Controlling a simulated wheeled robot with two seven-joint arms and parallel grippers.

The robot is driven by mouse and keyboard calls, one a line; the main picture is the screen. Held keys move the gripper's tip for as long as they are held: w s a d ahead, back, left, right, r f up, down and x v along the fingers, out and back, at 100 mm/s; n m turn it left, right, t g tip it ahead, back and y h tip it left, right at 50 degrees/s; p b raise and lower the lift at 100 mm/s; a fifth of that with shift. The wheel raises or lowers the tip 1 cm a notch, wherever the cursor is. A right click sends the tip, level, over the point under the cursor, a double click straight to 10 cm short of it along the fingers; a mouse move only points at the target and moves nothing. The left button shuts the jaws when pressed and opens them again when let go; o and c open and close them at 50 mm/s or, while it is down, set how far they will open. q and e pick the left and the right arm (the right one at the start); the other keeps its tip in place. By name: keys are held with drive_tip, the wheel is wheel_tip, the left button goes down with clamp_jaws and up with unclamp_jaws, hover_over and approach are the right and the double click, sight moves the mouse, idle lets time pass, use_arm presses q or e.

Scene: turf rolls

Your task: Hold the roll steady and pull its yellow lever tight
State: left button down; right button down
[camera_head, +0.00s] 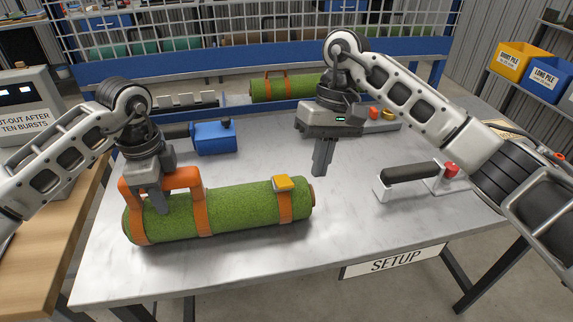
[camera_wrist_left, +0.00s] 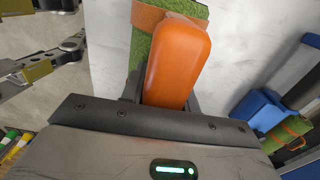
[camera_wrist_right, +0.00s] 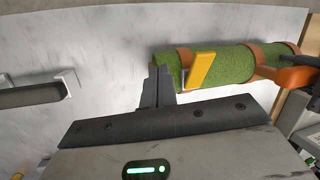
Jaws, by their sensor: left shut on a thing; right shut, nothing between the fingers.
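A green turf roll (camera_head: 243,213) with orange bands and an orange handle (camera_head: 186,176) lies on the metal table. My left gripper (camera_head: 162,206) is shut on the handle; the left wrist view shows the handle (camera_wrist_left: 178,62) between its fingers. The yellow lever (camera_head: 284,183) sits on top of the band near the roll's right end. It shows tilted on the roll in the right wrist view (camera_wrist_right: 202,69). My right gripper (camera_head: 319,172) is shut and empty, above the table just beyond the roll's right end, apart from the lever.
A blue box-like tool (camera_head: 214,138) stands behind the roll. A black bar on white brackets with a red knob (camera_head: 451,170) stands at right. Another green roll (camera_head: 283,88) lies at the back. The table's front middle is clear.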

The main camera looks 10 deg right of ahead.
drive_tip(key=w+a+r+m+t+h, duration=0.1)
drive_tip(key=a+r+t, duration=0.15)
drive_tip(key=r, duration=0.35)
drive_tip(key=a+r+m+t+h, duration=0.1)
drive_tip(key=a+r, duration=0.3)
drive_tip(key=r, duration=0.3)
hover_over(285, 181)
drive_tip(key=w, duration=0.1)
drive_tip(key=f, duration=0.8)
drive_tip(key=shift+w+f, duration=0.2)
drive_tip(key=shift+f, duration=0.1)
drive_tip(key=f, duration=0.1)
drive_tip(key=s+f, duration=0.1)
drive_tip(key=f, duration=0.1)
drive_tip(key=shift+s+f, duration=0.35)
drive_tip(key=shift+f, duration=0.25)
